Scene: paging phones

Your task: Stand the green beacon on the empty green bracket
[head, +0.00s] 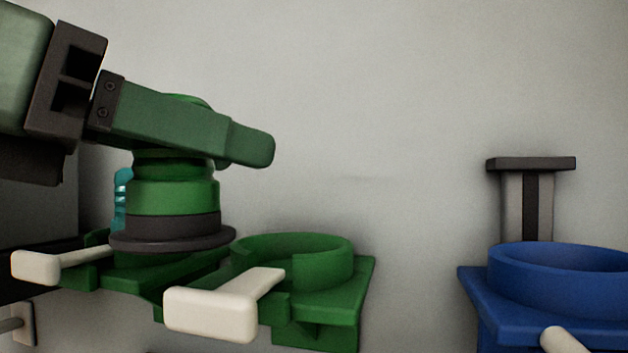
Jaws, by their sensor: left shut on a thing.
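My left gripper (243,148) is shut on the green beacon (172,197), its fingers across the upper part. The beacon is upright, with a dark flanged base at the bottom. A green bracket (325,275) with an open ring and a white lever stands just right of the beacon; its ring looks empty. Another green bracket (85,278) with a white lever lies below and left of the beacon, partly hidden by the base. I cannot tell whether the base touches either bracket. My right gripper is out of view.
A blue bracket (560,275) with a ring and a pale lever stands at the right. A grey and black post (528,200) with a flat top rises behind it. A teal object (122,198) shows behind the beacon. The wall area above the brackets is clear.

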